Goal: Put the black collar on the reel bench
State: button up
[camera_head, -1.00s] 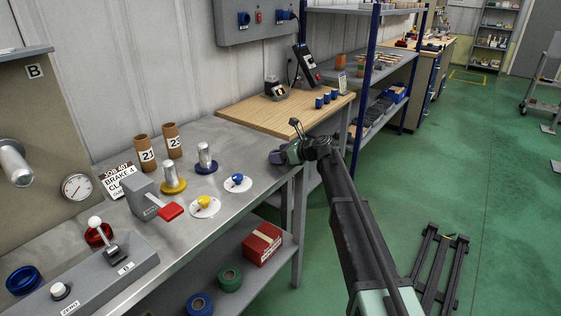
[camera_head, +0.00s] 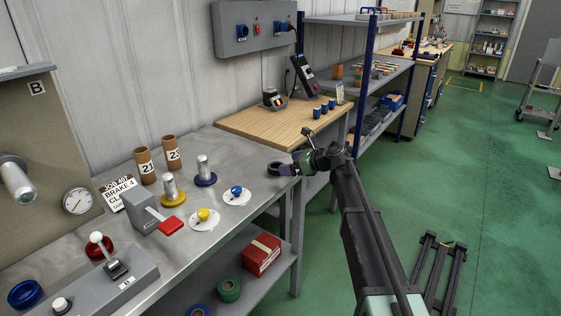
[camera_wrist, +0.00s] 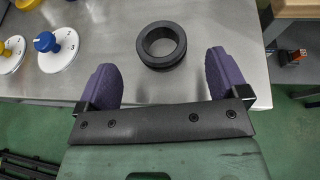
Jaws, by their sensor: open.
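The black collar (camera_wrist: 161,31) is a short, thick ring. In the wrist view it lies flat on the grey metal bench near its front edge, ahead of my open gripper (camera_wrist: 163,85). The collar lies just beyond the two purple fingertips, roughly centred between them, and does not touch them. In the head view the collar (camera_head: 273,169) shows as a dark ring at the right end of the metal bench (camera_head: 228,158). My gripper (camera_head: 297,164) is right beside it there, its fingers partly hidden by the wrist. I cannot tell which surface is called the reel bench.
Dials with blue (camera_head: 237,191) and yellow (camera_head: 203,215) knobs stand left of the collar. Flanged posts (camera_head: 204,170) and cardboard tubes stand behind. A wooden bench (camera_head: 290,118) with several blue cylinders adjoins at the right. Open green floor (camera_head: 440,190) lies right of my arm.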

jog(key=p+v, duration=0.2)
jog(key=v, duration=0.4)
jog(key=s+d+f+n+g+h, duration=0.2)
jog(key=s+d+f+n+h, duration=0.15)
jog(key=s+n, duration=0.65)
jog(key=s+d+f+n+g+h, duration=0.25)
jog(key=s+d+n+h, duration=0.25)
jog(key=s, duration=1)
jog(key=s+d+f+n+g+h, duration=0.1)
jog(key=s+d+f+n+h, duration=0.3)
jog(key=s+n, duration=0.6)
notch_tip(320, 180, up, 11)
jog(key=s+m+p, duration=0.1)
jog(key=s+p, duration=0.1)
jog(key=p, duration=0.9)
jog(key=shift+a+m, duration=0.25)
jog(key=shift+m, duration=0.15)
jog(key=shift+s+y, duration=0.1)
jog(key=shift+y, duration=0.15)
